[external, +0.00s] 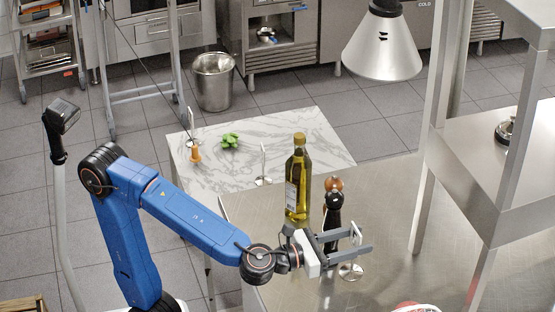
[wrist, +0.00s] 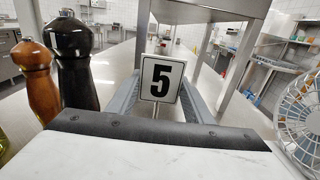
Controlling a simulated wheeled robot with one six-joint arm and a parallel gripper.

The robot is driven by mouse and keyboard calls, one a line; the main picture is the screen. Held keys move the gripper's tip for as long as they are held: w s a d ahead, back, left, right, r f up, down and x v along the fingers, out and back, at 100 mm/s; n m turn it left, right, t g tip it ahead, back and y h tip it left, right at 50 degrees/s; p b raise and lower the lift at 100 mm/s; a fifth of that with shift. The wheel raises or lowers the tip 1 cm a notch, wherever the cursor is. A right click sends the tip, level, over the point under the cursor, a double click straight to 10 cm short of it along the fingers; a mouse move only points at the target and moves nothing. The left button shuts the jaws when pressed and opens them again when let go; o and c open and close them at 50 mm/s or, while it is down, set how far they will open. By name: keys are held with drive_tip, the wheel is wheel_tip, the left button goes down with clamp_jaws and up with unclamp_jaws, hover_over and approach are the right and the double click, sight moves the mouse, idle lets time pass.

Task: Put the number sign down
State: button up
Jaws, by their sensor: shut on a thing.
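The number sign (wrist: 161,80) is a white plate with a black border and a black 5, upright and facing the wrist camera. In the external view it shows nearly edge-on, with its round metal base (external: 351,272) below. My gripper (external: 348,244) is shut on the sign, with a finger on each side of it in the wrist view. The sign is over the steel counter (external: 385,200). I cannot tell whether its base touches the counter. My gripper hides part of its stem.
An oil bottle (external: 298,185), a black pepper mill (external: 332,215) and a brown mill (wrist: 38,80) stand close by. A marble table (external: 310,140) holds green leaves (external: 230,140) and two slim stands. A lamp (external: 383,50) hangs above. A wire-guarded fan (wrist: 300,115) is at right.

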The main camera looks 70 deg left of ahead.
hover_over(349, 272)
drive_tip(key=shift+w+f, duration=0.15)
drive_tip(key=shift+f, duration=1.2)
drive_tip(key=shift+w+f, duration=0.15)
drive_tip(key=shift+f, duration=1.15)
drive_tip(key=o, duration=1.6)
drive_tip(key=shift+f, duration=0.1)
drive_tip(key=shift+s, duration=0.25)
drive_tip(key=s, duration=1.1)
drive_tip(key=shift+s, duration=0.3)
drive_tip(key=shift+a+r, duration=0.1)
drive_tip(key=shift+r, duration=0.1)
